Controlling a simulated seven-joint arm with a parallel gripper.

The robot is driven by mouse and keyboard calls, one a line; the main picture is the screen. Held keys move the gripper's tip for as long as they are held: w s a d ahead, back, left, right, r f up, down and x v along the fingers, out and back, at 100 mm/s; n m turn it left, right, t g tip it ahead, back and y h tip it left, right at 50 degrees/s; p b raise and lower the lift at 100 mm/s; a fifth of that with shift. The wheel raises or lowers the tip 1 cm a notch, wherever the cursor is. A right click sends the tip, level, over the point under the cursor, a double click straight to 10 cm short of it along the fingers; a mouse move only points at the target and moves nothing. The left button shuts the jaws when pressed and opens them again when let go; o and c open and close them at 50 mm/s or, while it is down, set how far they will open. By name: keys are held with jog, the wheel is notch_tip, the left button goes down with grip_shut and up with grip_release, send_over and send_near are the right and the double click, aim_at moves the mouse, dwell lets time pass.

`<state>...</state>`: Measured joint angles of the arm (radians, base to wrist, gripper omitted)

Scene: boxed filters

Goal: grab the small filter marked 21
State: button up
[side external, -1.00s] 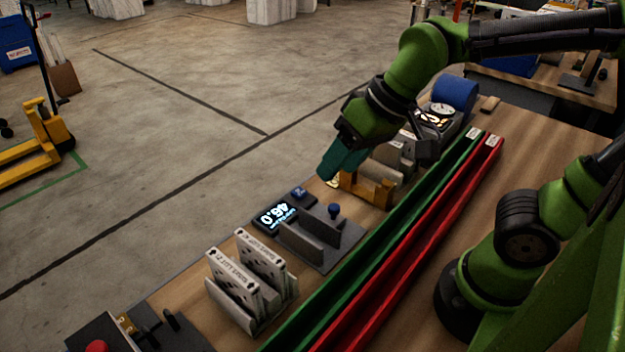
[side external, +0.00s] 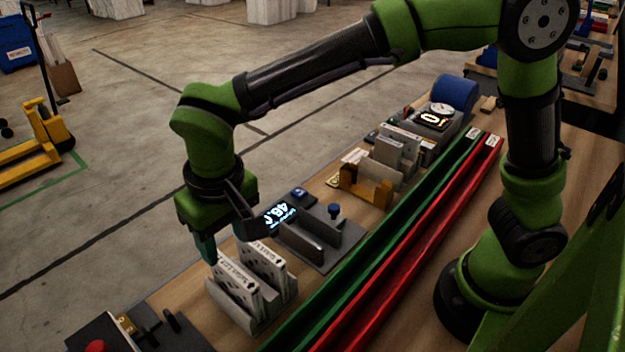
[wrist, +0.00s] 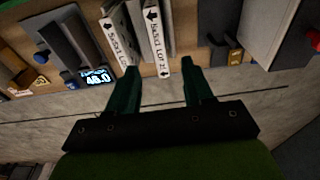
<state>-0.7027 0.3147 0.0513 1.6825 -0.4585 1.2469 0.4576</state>
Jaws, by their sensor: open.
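Two white boxed filters with printed edge labels stand upright side by side in a rack. The nearer filter (side external: 233,275) and the farther filter (side external: 263,262) are in the side view. In the wrist view the nearer one (wrist: 152,30) is on the right and the farther one (wrist: 117,38) on the left. I cannot read a 21 with certainty on either label. My gripper (wrist: 158,68) is open and empty. Its fingers lie to either side of the nearer filter's label end in the picture; the depth gap is unclear. In the side view my gripper (side external: 208,248) is at the filters' far-left end.
Green (side external: 400,232) and red (side external: 415,248) rails run along the bench. A box with a red button (side external: 97,346) is at the front.

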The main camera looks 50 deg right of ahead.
aim_at(231, 268)
jog(key=f, duration=0.7)
jog(key=w+f, duration=0.1)
jog(key=f, duration=0.2)
jog(key=shift+d+f, duration=0.1)
jog(key=shift+f, duration=0.2)
jog(key=shift+c, duration=0.5)
grip_shut()
